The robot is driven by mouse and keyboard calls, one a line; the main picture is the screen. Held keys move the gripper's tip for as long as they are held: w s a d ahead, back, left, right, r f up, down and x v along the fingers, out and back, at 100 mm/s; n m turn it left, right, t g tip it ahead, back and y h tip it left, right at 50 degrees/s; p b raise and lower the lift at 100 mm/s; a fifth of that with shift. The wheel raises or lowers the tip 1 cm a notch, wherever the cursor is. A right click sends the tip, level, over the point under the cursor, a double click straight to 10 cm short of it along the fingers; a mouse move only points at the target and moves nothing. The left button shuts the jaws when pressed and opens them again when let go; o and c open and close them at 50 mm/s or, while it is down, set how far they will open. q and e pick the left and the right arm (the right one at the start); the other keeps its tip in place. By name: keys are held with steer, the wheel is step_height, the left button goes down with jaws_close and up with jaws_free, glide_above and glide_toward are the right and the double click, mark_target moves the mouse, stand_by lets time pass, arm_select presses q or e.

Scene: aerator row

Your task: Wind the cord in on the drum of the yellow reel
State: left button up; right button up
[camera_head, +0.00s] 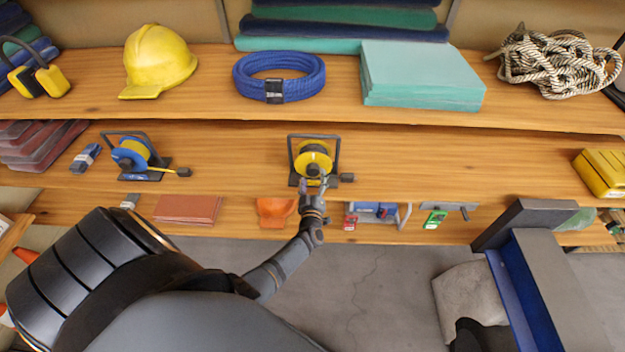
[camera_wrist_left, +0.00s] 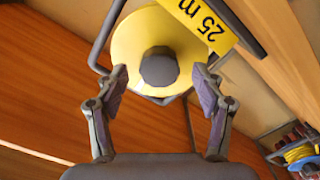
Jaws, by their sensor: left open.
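The yellow reel (camera_head: 314,158) stands on the middle shelf in a dark frame, near the picture's centre. In the left wrist view its yellow disc (camera_wrist_left: 130,45) faces me, with a grey round knob or hub (camera_wrist_left: 160,68) and a yellow "25 m" label (camera_wrist_left: 203,22). A small dark piece (camera_head: 347,177) sits at the reel's lower right; I cannot tell if it is the cord's end. My left gripper (camera_head: 313,186) is open just in front of the reel. Its fingers (camera_wrist_left: 160,92) are apart on either side of the knob, not visibly touching it. My right gripper is not in view.
A similar blue and yellow reel (camera_head: 131,153) stands to the left. The upper shelf holds a yellow helmet (camera_head: 160,60), a blue rope coil (camera_head: 240,78), teal blocks (camera_head: 420,78) and a rope heap (camera_head: 555,62). The middle shelf is bare right of the yellow reel, up to a yellow case (camera_head: 600,173).

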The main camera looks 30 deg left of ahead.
arm_select(q)
steer(key=v, duration=0.9)
steer(key=shift+s, duration=0.15)
steer(key=s+d+f+m+g+h, duration=0.2)
steer(key=s+d+f+m+h, duration=0.25)
steer(key=f, duration=0.65)
steer(key=s+d+f+m+g+h, duration=0.1)
steer(key=s+f+m+g+h, duration=0.3)
steer(key=s+f, duration=0.45)
steer(key=s+a+f+m+g, duration=0.1)
steer(key=s+f+m+g, duration=0.1)
steer(key=s+f, duration=0.3)
steer(key=s+a+f+m+g, duration=0.1)
steer(key=s+f+g, duration=0.2)
steer(key=s, duration=0.9)
steer(key=s+a+f+m+g, duration=0.1)
steer(key=s+f+m+g, duration=0.1)
steer(key=s+f, duration=0.4)
steer(key=s+g, duration=0.1)
steer(key=s, duration=0.2)
steer(key=shift+f+m, duration=0.35)
steer(key=shift+a, duration=0.1)
